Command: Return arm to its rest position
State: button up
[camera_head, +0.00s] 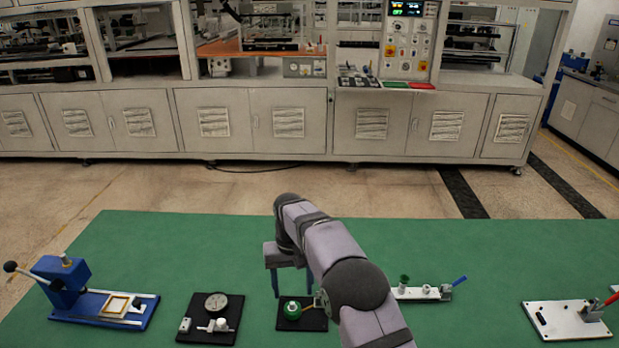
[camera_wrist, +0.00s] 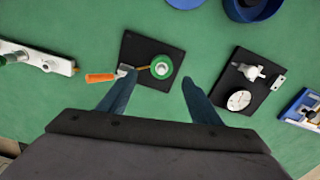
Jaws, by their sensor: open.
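My gripper (camera_head: 291,292) hangs from my arm near the middle of the green table (camera_head: 180,238), fingers pointing down and spread apart. In the wrist view my gripper (camera_wrist: 158,78) shows two blue fingers with nothing held between them. A small black mat (camera_head: 315,323) with a green ring (camera_head: 291,310) lies below it. The gap between the fingers and the mat is hard to judge.
A blue press (camera_head: 60,285) and a black plate with a dial (camera_head: 216,302) stand to the left. A white fixture with a blue handle (camera_head: 459,281) and a white plate with a red-handled clamp (camera_head: 560,322) are to the right. The table's far part is clear. Grey cabinets (camera_head: 225,120) stand behind.

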jog(key=s+d+r+m, duration=0.1)
jog(key=s+d+r, duration=0.4)
jog(key=s+d, duration=0.65)
jog(key=s+d+f, duration=0.1)
jog(key=s+d, duration=0.4)
jog(key=s, duration=0.4)
jog(key=s+d+f+m, duration=0.1)
jog(key=s+d, duration=0.4)
jog(key=s, duration=0.4)
jog(key=shift+s+f, duration=0.25)
jog(key=shift+s, duration=0.05)
